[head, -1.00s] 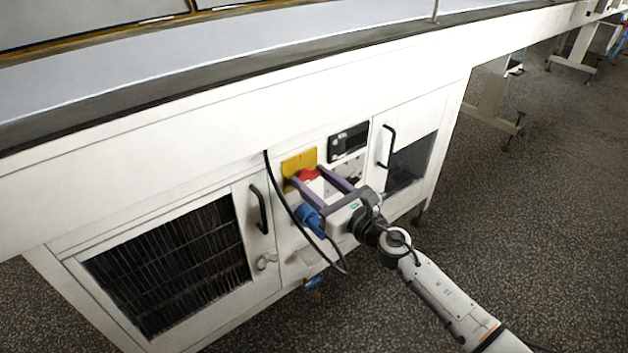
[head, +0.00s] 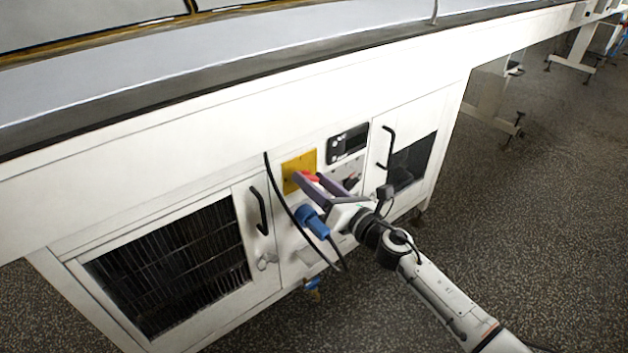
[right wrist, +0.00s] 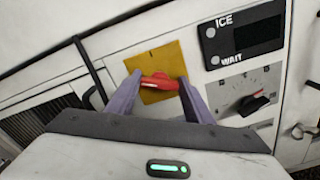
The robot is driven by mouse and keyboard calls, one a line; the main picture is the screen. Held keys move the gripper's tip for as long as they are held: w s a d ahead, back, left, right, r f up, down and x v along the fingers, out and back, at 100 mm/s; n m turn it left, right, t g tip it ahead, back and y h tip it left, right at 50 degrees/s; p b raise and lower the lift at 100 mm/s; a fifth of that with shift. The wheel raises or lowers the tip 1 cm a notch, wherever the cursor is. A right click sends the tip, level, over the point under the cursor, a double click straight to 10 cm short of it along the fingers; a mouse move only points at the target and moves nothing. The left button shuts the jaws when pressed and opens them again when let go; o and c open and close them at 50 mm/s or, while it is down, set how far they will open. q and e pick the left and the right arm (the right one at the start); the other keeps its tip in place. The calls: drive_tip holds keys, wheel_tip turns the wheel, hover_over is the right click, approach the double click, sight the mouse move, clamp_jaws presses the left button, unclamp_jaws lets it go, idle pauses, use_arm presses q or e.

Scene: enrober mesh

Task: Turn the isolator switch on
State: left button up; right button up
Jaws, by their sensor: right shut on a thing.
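The isolator switch has a red handle (head: 312,178) on a square yellow plate (head: 290,171) in the white cabinet front. The right wrist view shows the red handle (right wrist: 160,81) between my fingers, slanted relative to the edges of the yellow plate (right wrist: 165,57). The plate's position marks are too small to read. My right gripper (head: 309,177) is shut on the handle, with its purple fingers on either side and the hand tilted. The fingers hide part of the handle and plate in the head view. My left gripper is in neither view.
A blue plug (head: 312,221) with a black cable (head: 283,200) hangs just below the gripper. A black display (head: 347,143) and a panel with a black knob (right wrist: 254,102) are to the right. Black door handles (head: 259,209) stick out on both sides.

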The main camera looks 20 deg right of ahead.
drive_tip(key=m, duration=0.3)
drive_tip(key=shift+d+m+p, duration=0.1)
drive_tip(key=shift+m+p, duration=0.25)
drive_tip(key=shift+m, duration=0.05)
drive_tip(key=m+p, duration=0.1)
drive_tip(key=m, duration=0.3)
drive_tip(key=shift+f+m, duration=0.1)
drive_tip(key=shift+m, duration=0.2)
use_arm(q)
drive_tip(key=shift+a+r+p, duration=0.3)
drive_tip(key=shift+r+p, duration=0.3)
drive_tip(key=shift+p, duration=0.15)
use_arm(e)
drive_tip(key=shift+f+m, duration=0.15)
drive_tip(key=shift+m, duration=1.85)
drive_tip(key=o, duration=1.1)
drive_tip(key=shift+c, duration=0.2)
use_arm(q)
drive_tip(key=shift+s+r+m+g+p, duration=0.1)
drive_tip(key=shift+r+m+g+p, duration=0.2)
drive_tip(key=shift+p, duration=0.4)
use_arm(e)
drive_tip(key=v, duration=1)
drive_tip(key=shift+s, duration=0.15)
